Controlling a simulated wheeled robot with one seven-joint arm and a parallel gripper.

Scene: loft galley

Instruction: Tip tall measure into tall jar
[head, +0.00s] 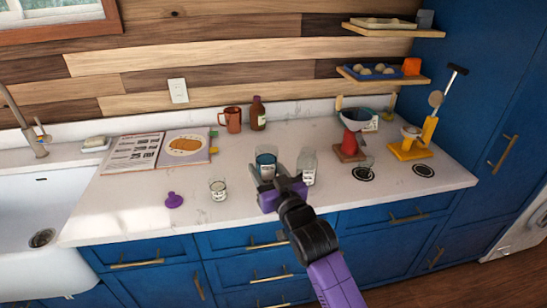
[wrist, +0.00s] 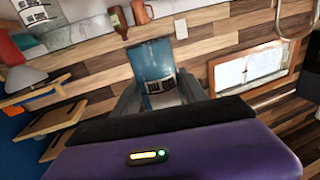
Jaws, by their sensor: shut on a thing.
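The tall measure (head: 266,158) is a clear vessel with blue contents and a label. My gripper (head: 276,182) is shut on it, and it looks upright, close to the counter; I cannot tell whether its base touches. In the wrist view the measure (wrist: 152,65) stands between the fingers, its blue part and printed label showing. The tall jar (head: 308,168) is clear glass with a white label and stands on the counter just right of the measure, apparently apart from it. Its contents are not clear.
A short labelled glass (head: 218,191) and a purple stopper-like piece (head: 174,201) lie to the left. An open book (head: 158,152), mug (head: 230,120) and brown bottle (head: 258,114) are behind. A red device (head: 350,144), dark round mats (head: 424,171) and a yellow stand (head: 408,151) stand right.

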